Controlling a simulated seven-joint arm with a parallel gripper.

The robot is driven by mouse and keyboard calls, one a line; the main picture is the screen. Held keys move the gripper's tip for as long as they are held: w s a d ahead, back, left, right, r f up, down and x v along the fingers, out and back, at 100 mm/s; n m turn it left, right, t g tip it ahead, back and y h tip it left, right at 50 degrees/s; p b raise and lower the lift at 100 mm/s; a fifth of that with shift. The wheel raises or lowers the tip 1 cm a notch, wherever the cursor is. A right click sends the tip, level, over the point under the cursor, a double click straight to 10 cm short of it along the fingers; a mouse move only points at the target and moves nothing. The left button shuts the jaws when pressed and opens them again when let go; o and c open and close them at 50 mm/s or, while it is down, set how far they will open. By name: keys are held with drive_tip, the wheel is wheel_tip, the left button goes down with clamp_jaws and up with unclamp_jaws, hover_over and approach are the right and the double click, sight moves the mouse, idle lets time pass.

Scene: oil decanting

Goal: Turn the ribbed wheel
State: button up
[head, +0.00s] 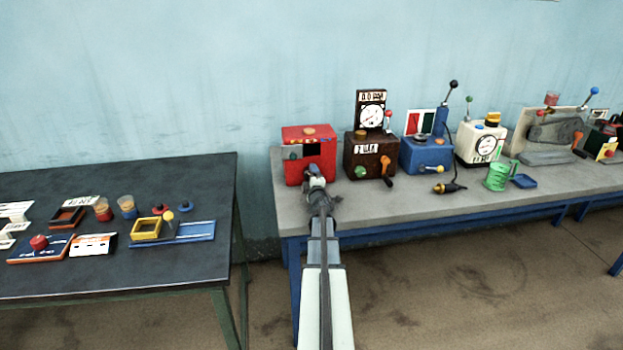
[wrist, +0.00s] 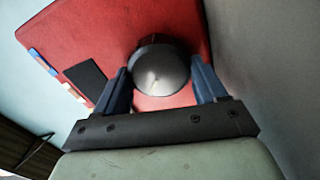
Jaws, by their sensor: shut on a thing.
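The red box (head: 308,145) stands at the left end of the grey bench, and my gripper (head: 316,184) is at the lower part of its front. In the wrist view, a round grey wheel (wrist: 160,70) with a cone-like face sits on the red box face (wrist: 105,40). My gripper (wrist: 159,66) has its two blue fingers on either side of this wheel and is shut on it. Ribs on the wheel's edge cannot be made out. In the head view my gripper mostly hides the wheel.
A dark brown box with dials (head: 371,155) stands close right of the red box, with an orange crank (head: 386,165) at its front. A blue box (head: 427,155) is further right. A dark table (head: 100,270) with small parts stands left, across a gap.

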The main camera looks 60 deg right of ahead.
drive_tip(key=shift+w+d+r, duration=0.1)
drive_tip(key=shift+d, duration=0.05)
drive_tip(key=o, duration=0.7)
drive_tip(key=shift+o, duration=0.2)
drive_tip(key=v, duration=1.4)
